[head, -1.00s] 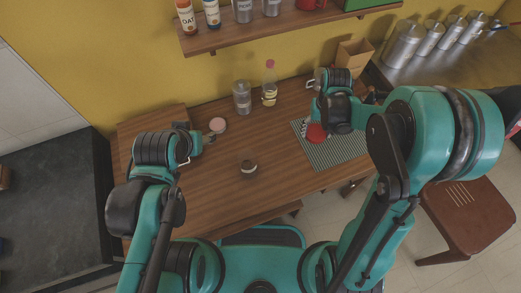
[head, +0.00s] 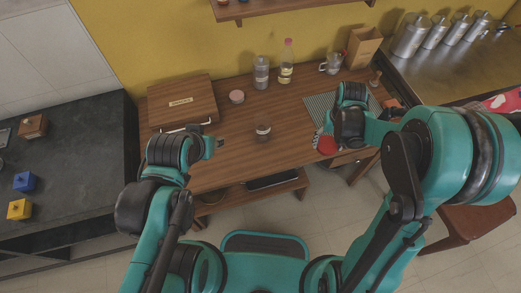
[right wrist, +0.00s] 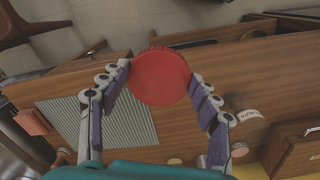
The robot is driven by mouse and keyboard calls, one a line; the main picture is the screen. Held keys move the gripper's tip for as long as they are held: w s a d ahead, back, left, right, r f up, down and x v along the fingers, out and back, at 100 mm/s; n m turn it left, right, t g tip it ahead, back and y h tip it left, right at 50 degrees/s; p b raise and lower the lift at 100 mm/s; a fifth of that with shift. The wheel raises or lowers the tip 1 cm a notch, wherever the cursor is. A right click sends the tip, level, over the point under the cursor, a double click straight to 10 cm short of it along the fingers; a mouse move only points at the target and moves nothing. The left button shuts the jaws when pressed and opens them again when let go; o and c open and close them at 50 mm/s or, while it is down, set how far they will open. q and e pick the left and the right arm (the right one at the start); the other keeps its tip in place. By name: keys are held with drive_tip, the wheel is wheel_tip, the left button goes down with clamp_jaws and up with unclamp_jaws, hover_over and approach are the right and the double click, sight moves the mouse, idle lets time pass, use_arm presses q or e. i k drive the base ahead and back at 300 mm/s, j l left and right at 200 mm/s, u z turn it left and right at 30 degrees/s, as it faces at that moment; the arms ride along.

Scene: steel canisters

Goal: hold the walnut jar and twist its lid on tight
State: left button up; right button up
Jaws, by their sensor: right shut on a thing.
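The walnut jar (head: 263,131), small and dark-topped with a white label, stands near the table's front edge in the head view. It also shows in the right wrist view (right wrist: 249,117). My right gripper (head: 337,141) is to the right of the jar. Its fingers are shut on a round red lid (right wrist: 160,77), seen between the fingertips in the right wrist view and as a red patch in the head view (head: 328,146). My left gripper (head: 218,146) is left of the jar and apart from it; its small fingers do not show whether they are open.
A wooden box (head: 181,101) stands at the table's back left. A pink round container (head: 237,97), a grey jar (head: 261,72), a bottle (head: 287,63) and a glass mug (head: 332,64) stand behind. A striped mat (head: 321,104) lies right. Table between jar and mat is clear.

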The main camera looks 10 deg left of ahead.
sight(262, 135)
drive_tip(key=u, duration=1.95)
drive_tip(key=k+l, duration=0.15)
drive_tip(key=l, duration=0.25)
drive_tip(key=k+l, duration=0.15)
drive_tip(key=l, duration=0.2)
drive_tip(key=k+l, duration=0.2)
drive_tip(key=l, duration=0.2)
drive_tip(key=k+l, duration=0.15)
drive_tip(key=l, duration=0.25)
drive_tip(key=k+l, duration=0.15)
drive_tip(key=l, duration=0.2)
drive_tip(key=k+l, duration=0.15)
drive_tip(key=l, duration=0.25)
